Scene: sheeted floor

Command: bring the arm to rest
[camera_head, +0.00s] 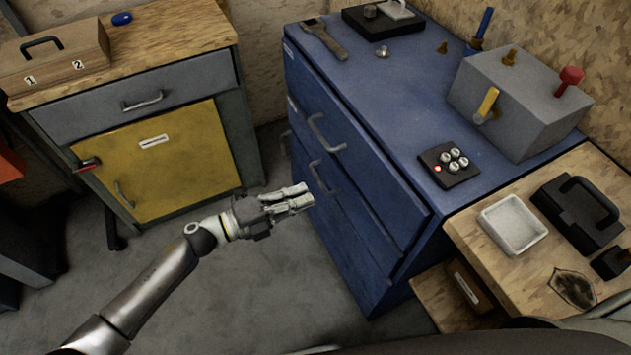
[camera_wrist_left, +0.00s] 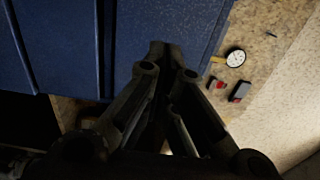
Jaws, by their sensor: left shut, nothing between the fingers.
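My left gripper (camera_head: 303,196) is shut and empty. In the head view it hangs over the grey floor, in front of the blue cabinet (camera_head: 375,165), with its fingertips pointing right toward the drawer fronts. I cannot tell whether the fingertips touch the cabinet. In the left wrist view the closed fingers (camera_wrist_left: 172,52) fill the middle, with the blue cabinet surface (camera_wrist_left: 60,40) to their left. My left arm (camera_head: 160,285) reaches in from the lower left. My right gripper is not in view.
A wooden bench (camera_head: 465,225) with a white tray (camera_head: 513,224) stands at the right. A yellow-doored cabinet (camera_head: 160,160) stands at the left, carrying a wooden box (camera_head: 60,62). The blue cabinet's handles (camera_head: 325,135) stick out near my gripper. Open floor (camera_head: 270,290) lies below my gripper.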

